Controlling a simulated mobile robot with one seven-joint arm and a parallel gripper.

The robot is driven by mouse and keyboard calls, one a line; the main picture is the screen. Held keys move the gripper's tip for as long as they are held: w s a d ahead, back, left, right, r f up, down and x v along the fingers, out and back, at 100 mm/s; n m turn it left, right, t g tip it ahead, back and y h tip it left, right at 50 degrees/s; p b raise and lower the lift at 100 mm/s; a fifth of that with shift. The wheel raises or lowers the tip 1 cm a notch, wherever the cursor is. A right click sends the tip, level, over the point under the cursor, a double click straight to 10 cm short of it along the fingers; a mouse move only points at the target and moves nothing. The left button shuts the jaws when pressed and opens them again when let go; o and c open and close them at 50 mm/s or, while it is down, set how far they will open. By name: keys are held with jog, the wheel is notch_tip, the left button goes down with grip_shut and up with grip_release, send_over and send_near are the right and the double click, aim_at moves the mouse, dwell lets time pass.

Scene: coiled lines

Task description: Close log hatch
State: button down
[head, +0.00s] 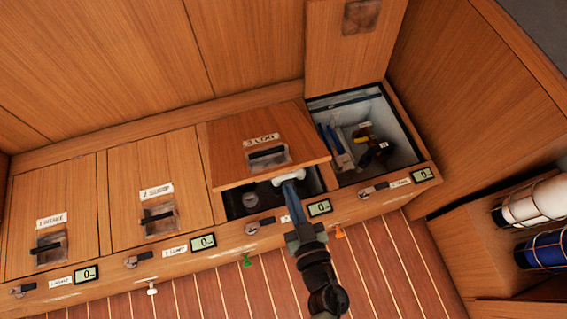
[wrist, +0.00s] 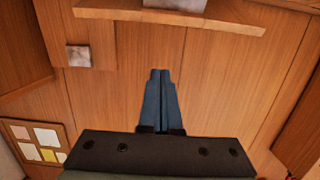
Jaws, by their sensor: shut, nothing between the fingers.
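The third hatch lid (head: 230,140), whose label seems to read "3 LOG", is tilted partly open, with its front edge raised above the opening. A black handle sits in a recess (head: 268,155) on it. A dark compartment (head: 250,197) with a round fitting shows below the edge. My gripper (head: 289,183) is at the lid's front edge, its blue fingers together and empty, close to a white piece (head: 288,176); I cannot tell if they touch. In the wrist view the shut fingers (wrist: 160,75) point towards a wooden edge (wrist: 170,15) with a pale piece on it.
The fourth hatch, at right, is open, its lid (head: 350,50) upright and its bin (head: 400,150) holding tools. Hatches one (head: 50,225) and two (head: 155,190) are shut. Small displays (head: 320,207) and latches line the front ledge.

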jog(key=b, duration=0.3)
send_over(280, 170)
jog(key=shift+s+f, duration=0.3)
jog(key=shift+f, duration=0.6)
jog(key=shift+w+a+f+b, duration=0.1)
jog(key=shift+w+f+b, duration=0.25)
jog(key=shift+w, duration=0.1)
jog(key=shift+s+d+f+b, duration=0.2)
jog(key=shift+s+f+b, duration=0.5)
jog(key=shift+f, duration=0.3)
jog(key=shift+s+f, duration=0.3)
jog(key=shift+f, duration=0.05)
jog(key=shift+b, duration=0.3)
jog(key=s+f+t+b, duration=0.1)
jog(key=f+b, duration=0.3)
jog(key=b, duration=0.2)
jog(key=s+d+f+t+b, duration=0.1)
jog(key=s+f+b, duration=0.1)
jog(key=f+b, duration=0.3)
jog(key=s+f+y+b, duration=0.1)
jog(key=f+b, duration=0.4)
jog(key=b, duration=0.2)
jog(key=shift+s+d+f+t, duration=0.2)
jog(key=shift+s+d+t, duration=0.05)
jog(key=shift+t, duration=0.15)
